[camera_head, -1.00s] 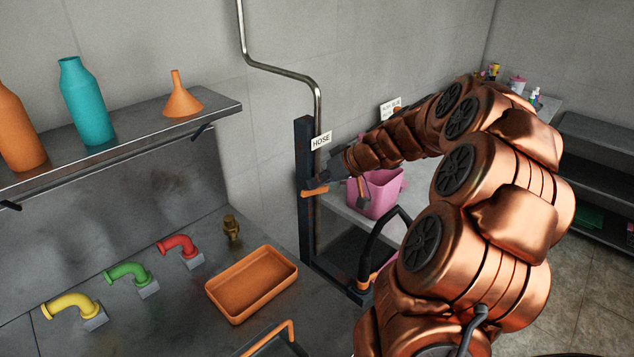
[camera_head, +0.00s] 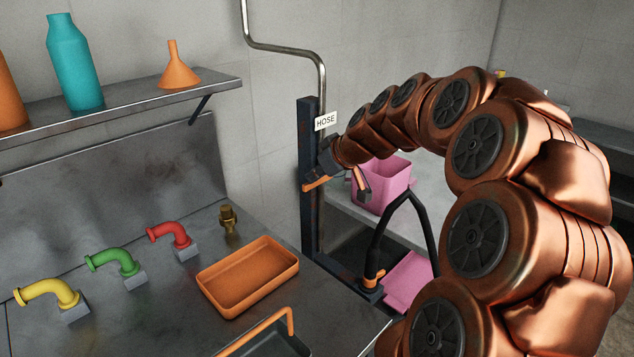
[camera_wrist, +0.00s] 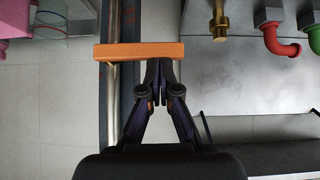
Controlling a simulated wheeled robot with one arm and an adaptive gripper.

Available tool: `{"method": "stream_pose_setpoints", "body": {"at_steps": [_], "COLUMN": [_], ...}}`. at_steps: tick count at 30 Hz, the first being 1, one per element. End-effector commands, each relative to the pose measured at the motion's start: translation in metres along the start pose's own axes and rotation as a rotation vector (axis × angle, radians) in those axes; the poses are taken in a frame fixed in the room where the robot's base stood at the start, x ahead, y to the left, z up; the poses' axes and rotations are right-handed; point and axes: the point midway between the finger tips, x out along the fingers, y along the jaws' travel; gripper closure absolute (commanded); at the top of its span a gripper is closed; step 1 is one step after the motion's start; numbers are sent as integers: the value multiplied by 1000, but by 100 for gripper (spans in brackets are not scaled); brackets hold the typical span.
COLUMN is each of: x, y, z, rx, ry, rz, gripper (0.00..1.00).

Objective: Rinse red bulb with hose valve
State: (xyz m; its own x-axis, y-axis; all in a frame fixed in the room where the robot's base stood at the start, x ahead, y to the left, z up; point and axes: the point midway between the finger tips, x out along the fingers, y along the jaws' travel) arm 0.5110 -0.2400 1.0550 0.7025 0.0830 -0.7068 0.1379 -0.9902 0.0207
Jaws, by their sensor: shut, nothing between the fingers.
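The hose valve shows as an orange lever bar (camera_head: 316,183) on a dark post under the HOSE sign; in the wrist view the bar (camera_wrist: 125,51) lies crosswise ahead of the fingers. My gripper (camera_head: 327,164) is at this lever. In the wrist view its fingertips (camera_wrist: 160,65) are together with nothing between them, close against the bar's right part; I cannot tell whether they touch. A red curved pipe-like piece (camera_head: 170,233) sits on a grey block on the counter, left of a brass fitting (camera_head: 228,219). I see nothing else red that looks like a bulb.
Green (camera_head: 115,260) and yellow (camera_head: 48,292) curved pieces stand left of the red one. An orange tray (camera_head: 248,277) lies on the counter. A pink bin (camera_head: 382,187) and a black bent hose (camera_head: 402,213) are right of the post. A shelf (camera_head: 120,98) holds bottles and a funnel.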

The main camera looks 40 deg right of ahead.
Motion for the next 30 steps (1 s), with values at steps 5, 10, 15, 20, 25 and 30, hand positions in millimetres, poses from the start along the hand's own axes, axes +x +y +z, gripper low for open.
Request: {"method": "stream_pose_setpoints", "body": {"at_steps": [5,10,15,20,25,30], "x": [0,0,-1,-11,-32,-67], "y": [0,0,0,0,0,1], "z": [0,0,-1,-12,-32,-29], "rx": [-7,-7,-7,-10,-11,-10], "ry": [0,-1,0,2,3,4], "rz": [8,7,7,8,7,10], "gripper": [100,100,100,100,100,100]}}
